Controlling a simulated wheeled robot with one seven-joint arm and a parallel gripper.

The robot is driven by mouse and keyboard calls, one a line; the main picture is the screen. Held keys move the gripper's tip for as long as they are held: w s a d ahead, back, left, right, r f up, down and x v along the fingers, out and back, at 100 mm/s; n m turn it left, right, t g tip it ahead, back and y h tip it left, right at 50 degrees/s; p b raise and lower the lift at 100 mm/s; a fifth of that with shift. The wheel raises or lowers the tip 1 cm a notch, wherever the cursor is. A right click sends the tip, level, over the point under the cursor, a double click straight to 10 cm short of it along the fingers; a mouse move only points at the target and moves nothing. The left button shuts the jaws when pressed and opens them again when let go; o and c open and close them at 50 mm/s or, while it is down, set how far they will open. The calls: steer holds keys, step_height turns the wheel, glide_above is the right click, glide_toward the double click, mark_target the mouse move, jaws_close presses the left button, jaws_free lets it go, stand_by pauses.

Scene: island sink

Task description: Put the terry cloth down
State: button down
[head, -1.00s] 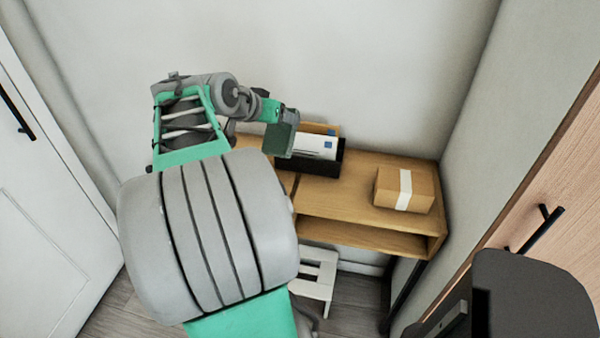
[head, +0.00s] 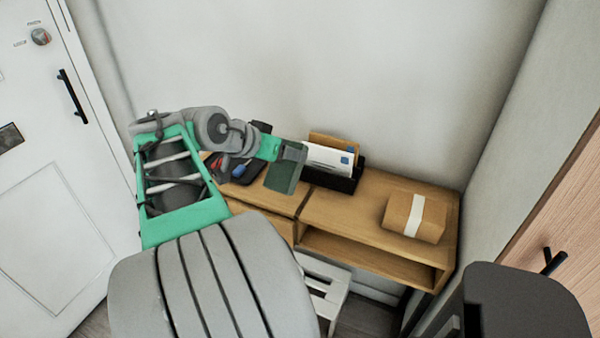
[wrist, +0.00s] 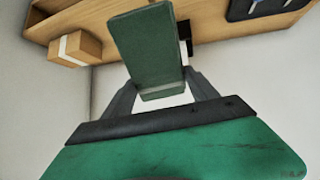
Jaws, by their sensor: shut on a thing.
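The terry cloth is a dark green, flat, folded-looking piece (head: 286,172), and it also shows in the wrist view (wrist: 148,45). My gripper (wrist: 165,90) is shut on one end of it, and the cloth sticks out beyond the fingers. In the head view my gripper (head: 293,150) holds the cloth over or in front of the wooden desk (head: 345,210), left of the letter holder. I cannot tell the exact height of the cloth above the desk top.
A black letter holder (head: 343,182) with envelopes stands at the desk's back. A taped cardboard box (head: 414,217) sits at the right end. A dark tray (head: 240,172) with small items lies at the left. Bare wood lies between holder and box. A white stool (head: 325,285) stands below.

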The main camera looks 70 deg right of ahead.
steer(key=w+d+f, duration=0.3)
steer(key=d+f, duration=0.7)
steer(key=f, duration=0.1)
steer(key=shift+d+f, duration=0.35)
steer(key=shift+w+f, duration=0.1)
steer(key=shift+f, duration=0.1)
steer(key=shift+c, duration=1.2)
jaws_free()
steer(key=shift+r, duration=0.15)
